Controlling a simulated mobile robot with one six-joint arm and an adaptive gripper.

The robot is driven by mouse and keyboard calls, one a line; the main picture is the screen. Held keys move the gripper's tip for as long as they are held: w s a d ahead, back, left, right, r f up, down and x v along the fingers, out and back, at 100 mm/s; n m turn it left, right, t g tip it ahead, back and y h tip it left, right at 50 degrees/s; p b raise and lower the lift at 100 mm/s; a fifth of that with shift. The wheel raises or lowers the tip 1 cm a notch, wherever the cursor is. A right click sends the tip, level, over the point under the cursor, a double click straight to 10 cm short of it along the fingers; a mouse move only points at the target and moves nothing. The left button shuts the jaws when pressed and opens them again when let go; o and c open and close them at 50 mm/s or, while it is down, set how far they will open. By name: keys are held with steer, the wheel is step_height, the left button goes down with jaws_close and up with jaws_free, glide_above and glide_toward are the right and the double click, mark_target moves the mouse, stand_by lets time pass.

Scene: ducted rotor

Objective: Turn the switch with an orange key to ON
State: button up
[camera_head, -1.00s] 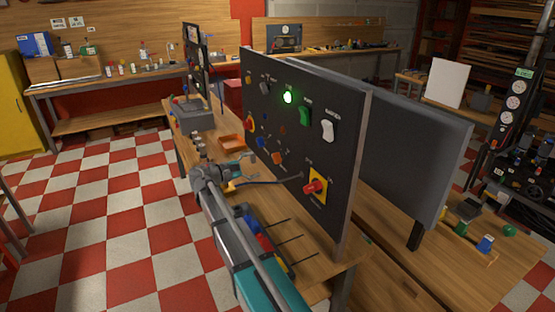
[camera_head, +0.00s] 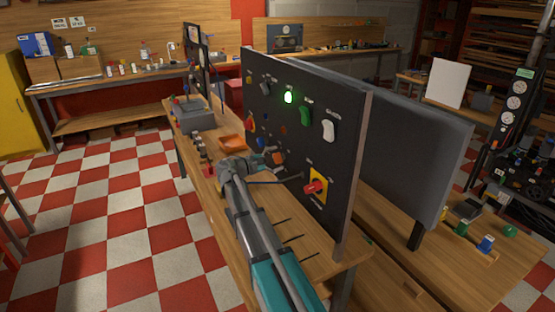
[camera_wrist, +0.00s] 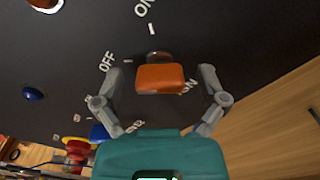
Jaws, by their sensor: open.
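The orange key (camera_wrist: 160,79) is in the middle of the wrist view, standing out from the dark panel (camera_wrist: 235,35). My gripper (camera_wrist: 159,76) is open, with one finger on each side of the key and a gap to both. In the head view my gripper (camera_head: 270,160) is close to the panel's face, and I cannot pick out the key for certain there.
An orange tray (camera_head: 232,143) and a grey box (camera_head: 197,120) sit on the bench.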

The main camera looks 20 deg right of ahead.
steer(key=shift+c, duration=0.2)
steer(key=c, duration=1.1)
steer(key=shift+m, duration=0.3)
steer(key=m, duration=0.7)
steer(key=shift+m, duration=0.4)
steer(key=m, duration=0.7)
steer(key=shift+m, duration=0.3)
